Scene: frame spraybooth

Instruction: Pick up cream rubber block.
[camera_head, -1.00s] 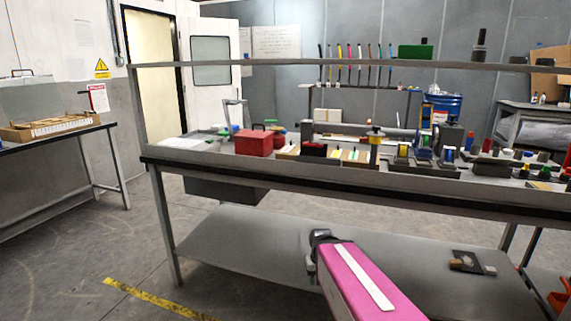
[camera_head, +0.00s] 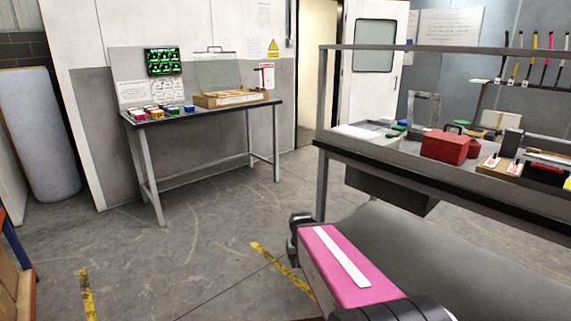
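I cannot make out a cream rubber block for certain in the head view. A cream, box-like thing (camera_head: 498,121) shows behind the workbench at the right, but I cannot tell what it is. My pink arm link with a white strip reaches up from the lower right, in front of the workbench (camera_head: 430,181). A dark joint shows at its far end. My gripper's fingers are not visible.
A side table (camera_head: 206,112) by the left wall holds a wooden tray (camera_head: 232,99) and several small coloured items. A red toolbox (camera_head: 445,147) stands on the workbench. Open grey floor (camera_head: 200,215) with yellow markings lies between the table and the bench.

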